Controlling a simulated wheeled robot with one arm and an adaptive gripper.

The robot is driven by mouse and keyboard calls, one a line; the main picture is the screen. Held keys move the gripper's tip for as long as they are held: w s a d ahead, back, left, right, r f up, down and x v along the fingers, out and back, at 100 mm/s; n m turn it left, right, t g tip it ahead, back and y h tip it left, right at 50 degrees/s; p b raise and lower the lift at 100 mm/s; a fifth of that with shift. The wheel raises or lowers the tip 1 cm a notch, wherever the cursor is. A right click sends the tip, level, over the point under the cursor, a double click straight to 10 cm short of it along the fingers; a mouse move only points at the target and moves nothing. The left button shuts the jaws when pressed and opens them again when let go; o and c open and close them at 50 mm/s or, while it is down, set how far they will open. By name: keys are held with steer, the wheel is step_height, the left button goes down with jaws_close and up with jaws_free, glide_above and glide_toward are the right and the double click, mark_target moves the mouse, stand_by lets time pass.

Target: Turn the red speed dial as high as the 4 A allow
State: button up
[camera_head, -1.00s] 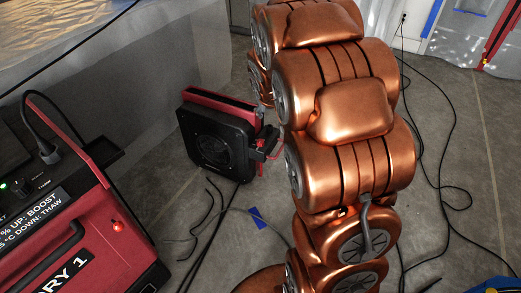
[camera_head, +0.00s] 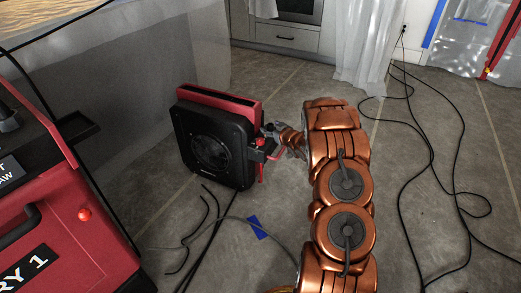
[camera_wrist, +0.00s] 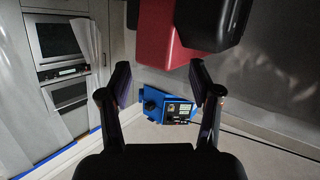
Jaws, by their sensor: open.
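A red and black fan unit (camera_head: 212,140) stands on the floor left of my arm in the head view. The red speed dial cannot be made out in either view. Small black and red parts show at the fan's right side, where my copper arm ends, too small to tell apart. My gripper (camera_wrist: 160,70) is open and empty in the wrist view, its dark fingers apart. A red and black body (camera_wrist: 190,30) fills the top of that view, above and beyond the fingertips. I cannot tell whether the gripper touches the fan.
A red machine (camera_head: 70,215) with a red lamp stands at the left. Black cables (camera_head: 455,190) lie across the floor at right, and others lie before the fan. A blue device (camera_wrist: 167,106) with a panel shows beyond the fingers. Plastic sheeting (camera_head: 375,45) hangs at the back.

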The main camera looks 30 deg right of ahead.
mark_target(263, 143)
steer(key=f+t+y+b, duration=0.1)
steer(key=f, duration=0.2)
steer(key=s+f+t+b, duration=0.1)
steer(key=f+b, duration=0.1)
steer(key=f, duration=0.2)
steer(key=f+t+y+b, duration=0.1)
steer(key=f, duration=0.2)
steer(key=shift+s+a+f+y+b, duration=0.25)
steer(key=shift+s+a+y+b, duration=0.05)
steer(key=shift+a+b, duration=0.1)
steer(key=w, duration=0.2)
steer(key=w+b, duration=0.1)
steer(key=w, duration=0.1)
steer(key=w+b, duration=0.1)
steer(key=w, duration=0.2)
steer(key=shift+a+f, duration=0.1)
steer(key=shift+a, duration=0.3)
steer(key=shift+w, duration=0.35)
steer(key=c, duration=1.2)
